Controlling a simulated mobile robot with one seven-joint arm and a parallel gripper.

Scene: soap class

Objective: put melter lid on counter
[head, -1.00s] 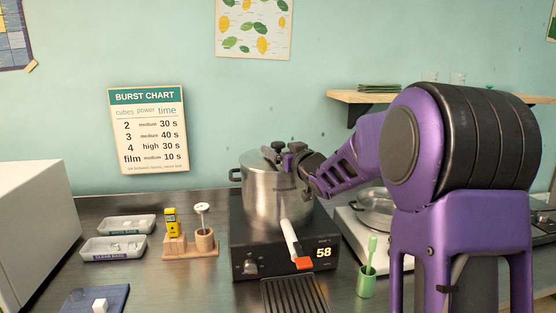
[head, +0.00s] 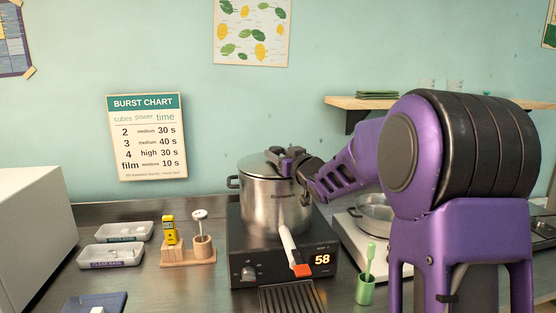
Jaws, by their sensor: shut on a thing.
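The melter is a steel pot (head: 268,207) on a black heating base (head: 262,263) whose display reads 58. Its lid (head: 256,164) shows as a steel disc at the top of the pot. My gripper (head: 281,157) is at the top of the lid, shut on its dark knob, which the fingers mostly hide. Whether the lid rests on the rim or is slightly raised I cannot tell. The counter (head: 190,290) is dark metal and runs around the melter.
Left of the melter are a wooden stand (head: 188,256) with a yellow thermometer, and trays (head: 112,256). A green cup (head: 365,289) stands at the right, near a scale (head: 343,235) with a bowl. A white box (head: 35,230) fills the far left.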

